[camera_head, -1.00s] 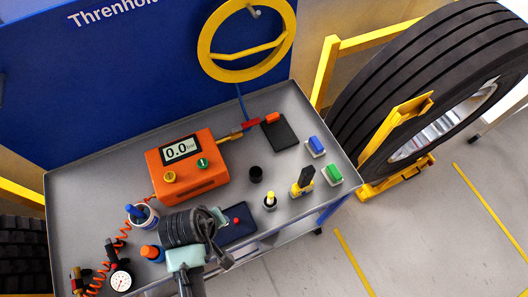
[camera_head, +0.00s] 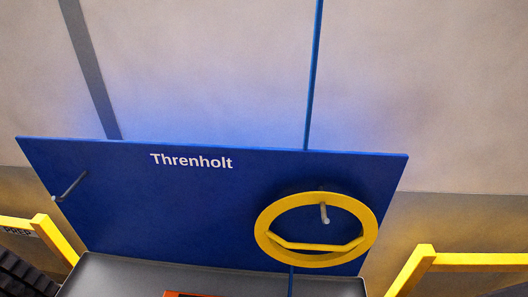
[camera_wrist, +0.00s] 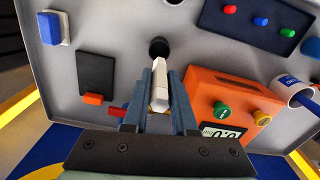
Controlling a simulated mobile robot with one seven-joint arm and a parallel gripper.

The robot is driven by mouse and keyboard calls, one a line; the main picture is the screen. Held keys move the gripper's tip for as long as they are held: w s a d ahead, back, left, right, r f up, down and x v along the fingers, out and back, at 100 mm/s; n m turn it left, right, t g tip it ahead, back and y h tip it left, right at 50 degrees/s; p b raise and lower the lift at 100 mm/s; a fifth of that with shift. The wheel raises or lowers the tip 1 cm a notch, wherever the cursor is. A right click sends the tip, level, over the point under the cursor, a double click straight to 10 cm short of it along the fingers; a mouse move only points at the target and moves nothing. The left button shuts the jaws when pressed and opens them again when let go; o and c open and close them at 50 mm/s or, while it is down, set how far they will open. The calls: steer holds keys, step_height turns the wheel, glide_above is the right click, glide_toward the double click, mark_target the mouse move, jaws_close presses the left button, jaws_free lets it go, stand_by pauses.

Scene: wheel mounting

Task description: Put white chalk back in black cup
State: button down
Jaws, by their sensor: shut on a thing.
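The white chalk (camera_wrist: 160,92) is between the fingers of my gripper (camera_wrist: 160,84) in the wrist view, its far end sticking out past the fingertips. The black cup (camera_wrist: 158,46) stands on the grey tray just beyond the chalk's end in the picture. The chalk's end partly meets the cup's near edge in the view; I cannot tell its height above the cup. The cup's inside looks dark. Neither the gripper nor the cup is in the head view.
An orange gauge box (camera_wrist: 225,92) stands right of the gripper. A white cup with a blue label (camera_wrist: 296,88) is farther right. A black pad (camera_wrist: 97,72) lies left, a blue block (camera_wrist: 52,28) at upper left, a dark panel with coloured knobs (camera_wrist: 285,32) at upper right.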

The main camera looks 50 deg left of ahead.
steer(key=shift+w+f+p, duration=0.1)
steer(key=shift+f+p, duration=0.5)
steer(key=shift+f, duration=4.15)
steer(key=shift+f, duration=0.15)
steer(key=c, duration=0.7)
jaws_free()
